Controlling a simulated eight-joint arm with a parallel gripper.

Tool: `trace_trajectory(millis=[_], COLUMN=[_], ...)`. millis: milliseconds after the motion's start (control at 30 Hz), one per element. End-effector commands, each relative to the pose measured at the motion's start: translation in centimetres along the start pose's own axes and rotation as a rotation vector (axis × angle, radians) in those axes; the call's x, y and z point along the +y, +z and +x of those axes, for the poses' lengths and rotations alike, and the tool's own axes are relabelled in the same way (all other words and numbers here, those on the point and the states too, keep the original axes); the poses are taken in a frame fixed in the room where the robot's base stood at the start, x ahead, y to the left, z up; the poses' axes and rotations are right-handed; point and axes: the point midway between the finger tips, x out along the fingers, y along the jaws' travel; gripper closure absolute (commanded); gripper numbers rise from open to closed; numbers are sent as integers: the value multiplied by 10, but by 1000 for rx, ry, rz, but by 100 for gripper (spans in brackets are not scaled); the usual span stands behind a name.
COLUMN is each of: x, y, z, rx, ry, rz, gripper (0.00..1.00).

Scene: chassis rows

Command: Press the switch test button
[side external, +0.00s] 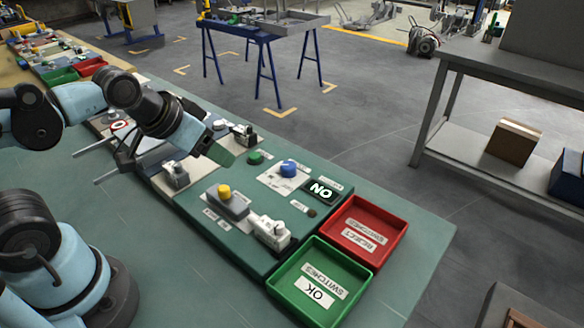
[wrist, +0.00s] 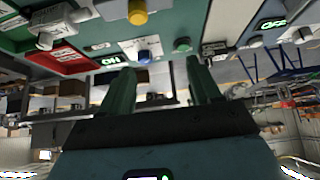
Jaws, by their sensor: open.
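The dark green test panel (side external: 190,205) lies on the table. It carries a blue round button (side external: 288,168) on a white plate, a green button (side external: 255,157) and a yellow button (side external: 224,191) on a grey box. The small labels are unreadable, so I cannot tell which is the switch test button. A display (side external: 320,191) reads ON. My gripper (side external: 218,153) is above the panel, left of the green button, apart from the blue one. In the wrist view my gripper (wrist: 160,85) is open and empty; the blue button (wrist: 145,55) appears between its fingers, beyond the tips.
A white switch unit (side external: 270,232) sits at the panel's near end.

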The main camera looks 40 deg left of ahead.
Motion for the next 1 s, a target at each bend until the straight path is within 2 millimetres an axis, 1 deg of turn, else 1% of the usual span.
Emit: trace_trajectory(millis=[367, 400, 567, 667, 800, 1000], x=[0, 0, -1, -2, -6, -13], y=[0, 0, -4, -13, -33, -65], z=[0, 0, -1, -3, -6, -6], rx=[0, 0, -12, -39, -106, -212], ry=[0, 0, -1, -6, -23, -76], rz=[0, 0, -27, -97, -266, -550], gripper=[37, 39, 63, 79, 100, 100])
